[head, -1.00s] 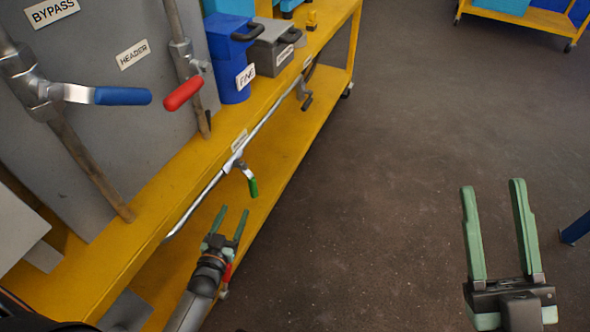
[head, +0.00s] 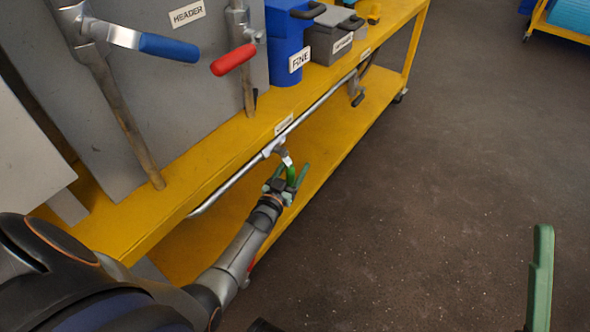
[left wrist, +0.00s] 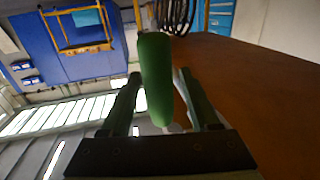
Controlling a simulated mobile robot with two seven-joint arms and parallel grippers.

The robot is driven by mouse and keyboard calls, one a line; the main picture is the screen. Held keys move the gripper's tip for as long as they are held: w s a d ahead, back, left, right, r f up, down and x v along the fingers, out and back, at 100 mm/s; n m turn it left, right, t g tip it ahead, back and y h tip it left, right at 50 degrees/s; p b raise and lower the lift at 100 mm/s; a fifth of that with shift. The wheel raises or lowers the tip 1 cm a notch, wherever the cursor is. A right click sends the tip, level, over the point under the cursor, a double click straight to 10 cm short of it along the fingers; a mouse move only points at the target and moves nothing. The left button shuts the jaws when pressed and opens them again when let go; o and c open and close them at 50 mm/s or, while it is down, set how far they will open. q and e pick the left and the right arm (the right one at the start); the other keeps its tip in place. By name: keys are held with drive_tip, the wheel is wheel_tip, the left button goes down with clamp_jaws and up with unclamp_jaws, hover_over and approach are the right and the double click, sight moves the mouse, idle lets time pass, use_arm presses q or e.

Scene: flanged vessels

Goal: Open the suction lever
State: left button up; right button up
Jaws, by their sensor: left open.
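A green-handled lever (head: 291,175) hangs down from a small valve (head: 275,147) on the pipe along the yellow cart's front edge. The tag (head: 284,124) above this valve is too small to read. My left gripper (head: 287,181) is open at the green handle. In the left wrist view the green handle (left wrist: 155,80) stands between the two fingers of my left gripper (left wrist: 160,95), with gaps at its sides. Only one finger of my right gripper (head: 540,275) shows, at the lower right over the floor, away from the lever.
A blue-handled lever (head: 168,47) and a red-handled lever (head: 233,60) sit on upright pipes above the cart (head: 168,213). A blue FINE box (head: 285,45) and a grey box (head: 333,36) stand on it. Another dark handle (head: 357,97) hangs farther along.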

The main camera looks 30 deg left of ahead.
use_arm(q)
drive_tip(key=shift+w, duration=0.3)
clamp_jaws()
idle(0.4)
idle(0.9)
